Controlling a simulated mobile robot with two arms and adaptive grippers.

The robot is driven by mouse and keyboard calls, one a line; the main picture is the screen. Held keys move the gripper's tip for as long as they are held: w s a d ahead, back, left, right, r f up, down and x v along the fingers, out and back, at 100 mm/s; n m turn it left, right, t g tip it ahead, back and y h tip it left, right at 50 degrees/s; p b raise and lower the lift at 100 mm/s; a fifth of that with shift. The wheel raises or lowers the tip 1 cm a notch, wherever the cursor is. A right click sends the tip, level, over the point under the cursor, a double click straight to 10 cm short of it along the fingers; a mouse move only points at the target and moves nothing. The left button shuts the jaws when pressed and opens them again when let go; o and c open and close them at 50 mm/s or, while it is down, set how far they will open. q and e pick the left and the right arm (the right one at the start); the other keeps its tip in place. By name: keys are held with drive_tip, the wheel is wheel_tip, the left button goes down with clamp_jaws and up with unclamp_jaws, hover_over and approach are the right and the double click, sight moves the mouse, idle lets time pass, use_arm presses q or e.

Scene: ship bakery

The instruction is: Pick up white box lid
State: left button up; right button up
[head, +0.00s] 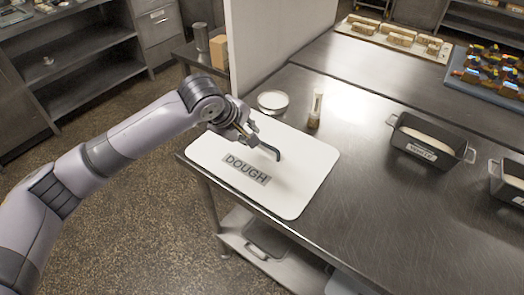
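A flat white rounded rectangle with a grey "DOUGH" label, which looks like the white box lid (300,190), lies at the near left corner of the steel table. Any box beneath it cannot be made out. My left gripper (262,148) reaches in from the left and is over the lid's far left part, above the label. A dark curved finger points right and down; whether it touches the lid is unclear. Nothing shows in the gripper, and how far its fingers are apart cannot be told. My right gripper is not in view.
A round white dish (273,100) and a small jar (315,110) stand just behind the lid. Dark loaf pans (428,142) stand to the right. A white partition (270,40) rises at the back left. The table's front right is clear.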

sight(262, 148)
use_arm(q)
drive_tip(key=p+x, duration=0.1)
drive_tip(key=x, duration=0.6)
drive_tip(key=shift+w+d+f, duration=0.1)
drive_tip(key=shift+f, duration=0.2)
clamp_jaws()
drive_tip(key=shift+r, duration=0.1)
